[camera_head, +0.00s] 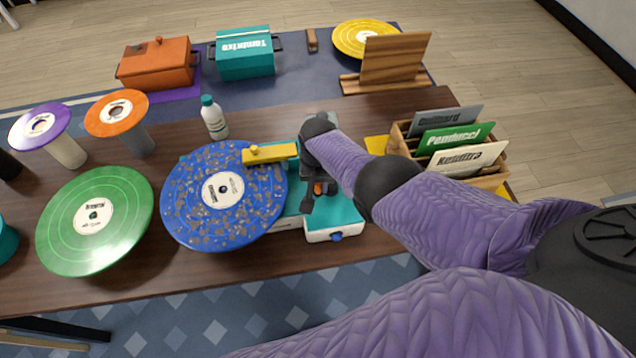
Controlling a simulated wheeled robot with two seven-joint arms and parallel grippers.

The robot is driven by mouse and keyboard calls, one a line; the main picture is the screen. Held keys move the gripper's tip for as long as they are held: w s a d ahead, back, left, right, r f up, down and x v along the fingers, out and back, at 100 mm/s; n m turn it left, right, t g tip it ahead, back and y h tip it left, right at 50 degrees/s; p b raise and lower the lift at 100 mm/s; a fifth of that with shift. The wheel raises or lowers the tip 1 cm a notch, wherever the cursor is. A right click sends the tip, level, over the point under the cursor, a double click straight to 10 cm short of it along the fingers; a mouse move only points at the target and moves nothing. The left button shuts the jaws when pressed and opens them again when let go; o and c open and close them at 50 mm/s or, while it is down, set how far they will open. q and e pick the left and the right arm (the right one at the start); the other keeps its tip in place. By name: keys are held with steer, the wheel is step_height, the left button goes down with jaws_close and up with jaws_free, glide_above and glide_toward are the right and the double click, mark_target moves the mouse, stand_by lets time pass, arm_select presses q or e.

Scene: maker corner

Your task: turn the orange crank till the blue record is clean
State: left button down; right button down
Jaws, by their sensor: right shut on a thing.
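The blue record (243,219) lies flat on the teal and white cleaning machine (335,215) at the table's middle. Grey-brown specks of dirt cover much of its surface around the white label. A yellow bar (270,153) reaches over the record's upper right edge. My right gripper (318,190) is over the machine's right part, shut on the orange crank (320,188). Only a small orange piece of the crank shows; the gripper and arm hide the rest. My left gripper is not in view.
A green record (70,235) on a stand is at the left, with purple (22,131) and orange (103,125) records behind it. A white bottle (214,120) stands behind the blue record. A wooden crate (402,140) of sleeves is right of my arm.

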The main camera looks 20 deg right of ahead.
steer(key=c, duration=0.5)
jaws_free()
steer(key=shift+r+p, duration=0.35)
steer(key=shift+r, duration=0.05)
step_height(320, 180, up, 9)
steer(key=p, duration=0.7)
steer(key=shift+r, duration=0.15)
